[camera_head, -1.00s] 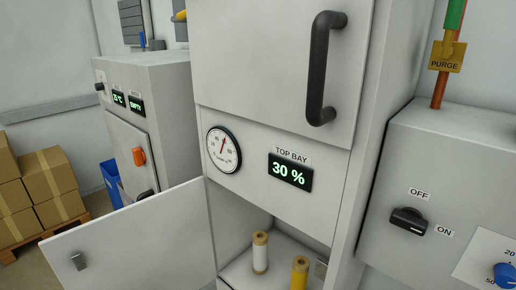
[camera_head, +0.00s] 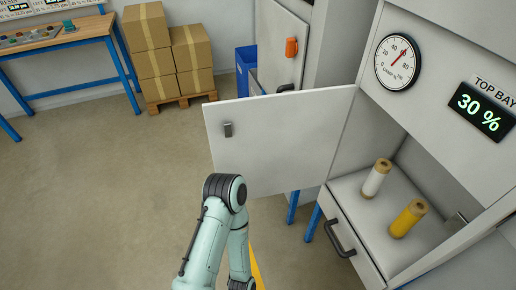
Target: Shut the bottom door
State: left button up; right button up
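The bottom door (camera_head: 285,140) is a light grey panel. It stands wide open, swung out to the left of the cabinet, with its inner face and a small dark latch (camera_head: 228,130) showing. Neither gripper shows.
A gauge (camera_head: 397,62) and the TOP BAY display (camera_head: 481,110) are above. Cartons (camera_head: 150,55) on a pallet, a blue bin (camera_head: 246,66) and a workbench (camera_head: 60,38) stand behind. The floor at left is clear.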

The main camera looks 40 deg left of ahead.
aim_at(281, 143)
jog(key=k+j+z, duration=0.2)
jog(key=j, duration=0.85)
jog(key=j+z, duration=0.3)
jog(key=j, duration=0.25)
jog(key=j+z, duration=0.25)
jog(key=j, duration=0.3)
jog(key=j+z, duration=0.35)
jog(key=j, duration=0.15)
jog(key=j+z, duration=0.35)
jog(key=j, duration=0.15)
jog(key=j+z, duration=0.3)
jog(key=j, duration=0.2)
jog(key=j+z, duration=0.3)
jog(key=j, duration=0.25)
jog(key=k+z, duration=0.3)
